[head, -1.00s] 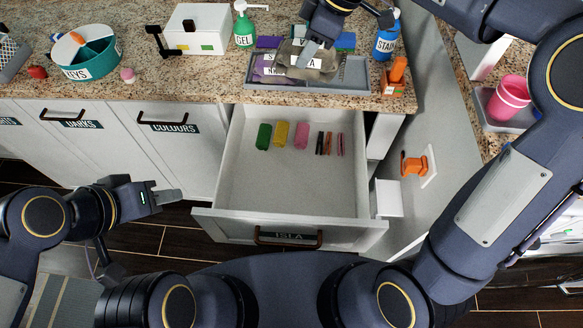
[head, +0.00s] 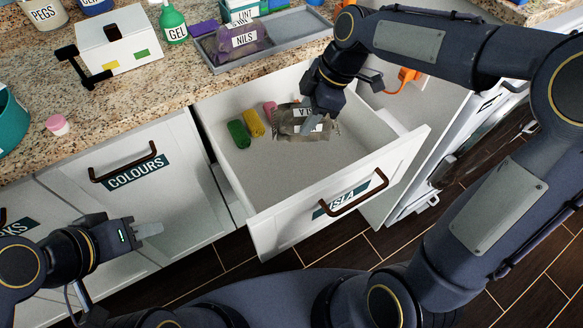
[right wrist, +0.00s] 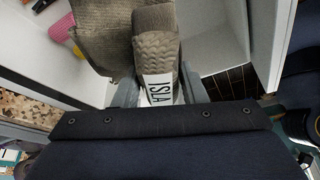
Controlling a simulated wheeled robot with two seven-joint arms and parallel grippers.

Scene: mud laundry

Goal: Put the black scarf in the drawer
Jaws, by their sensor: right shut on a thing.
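The scarf (head: 296,123) is a knitted, dark grey-brown piece with a white ISLA label; nothing in view looks plainly black. My right gripper (head: 317,112) is shut on it, inside the outline of the open drawer (head: 290,225). In the right wrist view the scarf (right wrist: 155,48) sits between both fingers, its folded knit spreading ahead of them. Whether it touches the drawer floor I cannot tell. The drawer is white, with an ISLA label and a dark handle on its front. My left gripper (head: 147,230) is away at the lower left, in front of the cabinets; its jaw gap is unclear.
Green (head: 239,134), yellow (head: 254,123) and pink (head: 270,109) items lie at the drawer's back left. The drawer's front half is bare. On the counter, a grey tray (head: 285,35) holds a purple NILS bundle (head: 238,41); a green GEL bottle (head: 173,22) stands beside it.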

